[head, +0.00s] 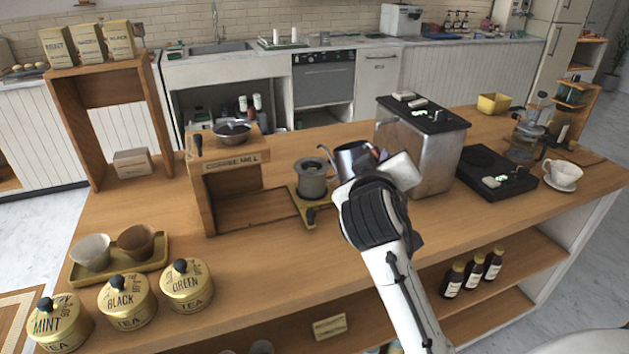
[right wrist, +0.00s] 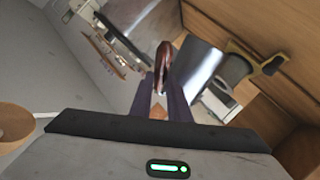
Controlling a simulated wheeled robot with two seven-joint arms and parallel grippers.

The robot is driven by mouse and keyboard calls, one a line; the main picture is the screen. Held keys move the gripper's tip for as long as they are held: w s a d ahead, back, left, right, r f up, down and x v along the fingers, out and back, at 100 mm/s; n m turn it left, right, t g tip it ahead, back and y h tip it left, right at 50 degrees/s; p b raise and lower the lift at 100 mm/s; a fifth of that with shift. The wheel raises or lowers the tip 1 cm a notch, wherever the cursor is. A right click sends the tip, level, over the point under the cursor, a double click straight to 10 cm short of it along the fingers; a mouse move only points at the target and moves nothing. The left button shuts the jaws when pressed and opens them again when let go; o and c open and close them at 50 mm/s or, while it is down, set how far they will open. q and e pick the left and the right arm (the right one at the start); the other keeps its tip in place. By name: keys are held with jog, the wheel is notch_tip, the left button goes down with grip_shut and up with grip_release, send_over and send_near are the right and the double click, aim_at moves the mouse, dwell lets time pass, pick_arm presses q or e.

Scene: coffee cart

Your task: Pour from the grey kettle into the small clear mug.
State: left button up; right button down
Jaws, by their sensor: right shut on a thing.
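The grey kettle (head: 352,156) is held above the counter, with its thin spout toward the left, near a grey cup-shaped vessel (head: 312,183) on a yellow stand. My right gripper (head: 378,158) is shut on the kettle's handle. In the right wrist view, the fingers (right wrist: 163,98) close on the brown handle beside the shiny kettle body (right wrist: 198,68). My arm hides part of the kettle and the counter behind it. I cannot make out the small clear mug. My left gripper is not in view.
A wooden coffee mill (head: 228,180) stands left of the kettle, and a metal machine (head: 428,150) stands close on the right. A black scale (head: 495,172), a glass carafe (head: 524,143) and a white cup (head: 562,172) are farther right. Tea tins (head: 187,286) line the front left.

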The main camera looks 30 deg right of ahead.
jog(key=shift+r, duration=0.2)
jog(key=shift+w+r, duration=0.1)
jog(key=shift+r, duration=0.35)
dwell(0.4)
jog(key=shift+w+r+n+g, duration=0.2)
jog(key=shift+r+n+g, duration=0.1)
jog(key=shift+n, duration=0.1)
jog(key=shift+w+r, duration=0.25)
jog(key=shift+r, duration=0.35)
jog(key=shift+f, duration=0.1)
dwell(2.2)
